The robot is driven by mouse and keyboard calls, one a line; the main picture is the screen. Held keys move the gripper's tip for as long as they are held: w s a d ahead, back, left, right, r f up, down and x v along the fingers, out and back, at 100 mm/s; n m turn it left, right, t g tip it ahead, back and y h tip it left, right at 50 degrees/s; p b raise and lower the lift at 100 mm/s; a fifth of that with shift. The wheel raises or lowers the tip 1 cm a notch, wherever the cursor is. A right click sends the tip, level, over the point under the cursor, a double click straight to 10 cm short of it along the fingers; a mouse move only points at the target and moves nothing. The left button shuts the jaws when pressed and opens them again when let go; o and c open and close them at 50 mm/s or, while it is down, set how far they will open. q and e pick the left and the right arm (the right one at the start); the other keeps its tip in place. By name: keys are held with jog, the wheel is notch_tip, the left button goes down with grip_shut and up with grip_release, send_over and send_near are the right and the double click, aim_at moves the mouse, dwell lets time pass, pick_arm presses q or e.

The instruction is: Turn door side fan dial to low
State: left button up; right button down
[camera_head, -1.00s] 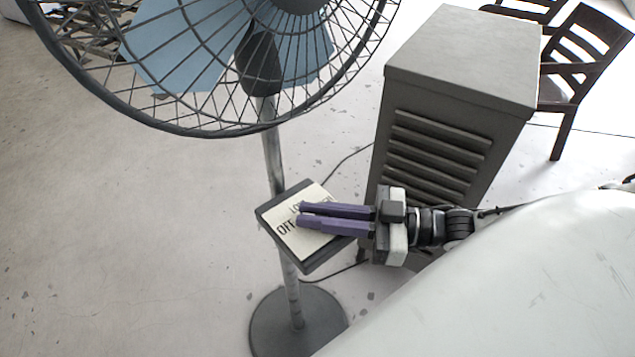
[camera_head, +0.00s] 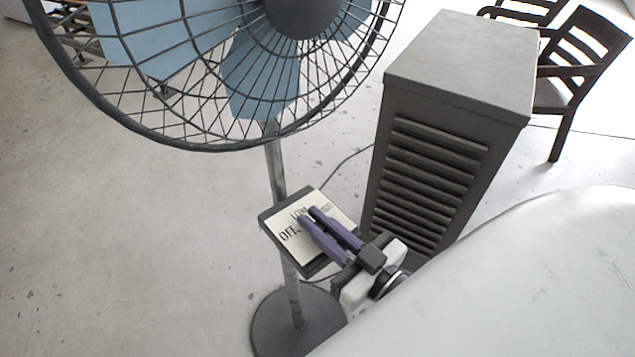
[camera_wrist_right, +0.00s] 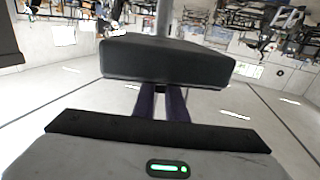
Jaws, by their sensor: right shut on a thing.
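The pedestal fan (camera_head: 270,150) stands left of centre in the head view. Its control panel (camera_head: 283,231) is a cream plate in a dark frame on the pole, with the lettering OFF and LOW readable and a third word at the right partly covered. My right gripper (camera_head: 307,216) reaches in from the lower right, its purple fingers over the panel, tips near LOW. It is shut on the dial, which the fingers hide. In the right wrist view the panel's dark edge (camera_wrist_right: 165,62) hides the fingertips; the purple fingers (camera_wrist_right: 162,100) show below it. My left gripper is not in view.
A grey louvred cabinet (camera_head: 430,150) stands right of the fan, behind my right gripper. A dark wooden chair (camera_head: 575,80) is at the upper right. The fan's round base (camera_head: 285,325) is on the floor below. The floor at left is clear.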

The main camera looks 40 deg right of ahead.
jog(key=shift+m+h, duration=0.3)
jog(key=shift+h, duration=0.3)
jog(key=c, duration=1.8)
grip_release()
jog(key=shift+s+f, duration=0.1)
jog(key=shift+s, duration=0.25)
jog(key=s+b, duration=0.1)
jog(key=s, duration=0.8)
jog(key=shift+s+d, duration=0.2)
jog(key=shift+s, duration=0.1)
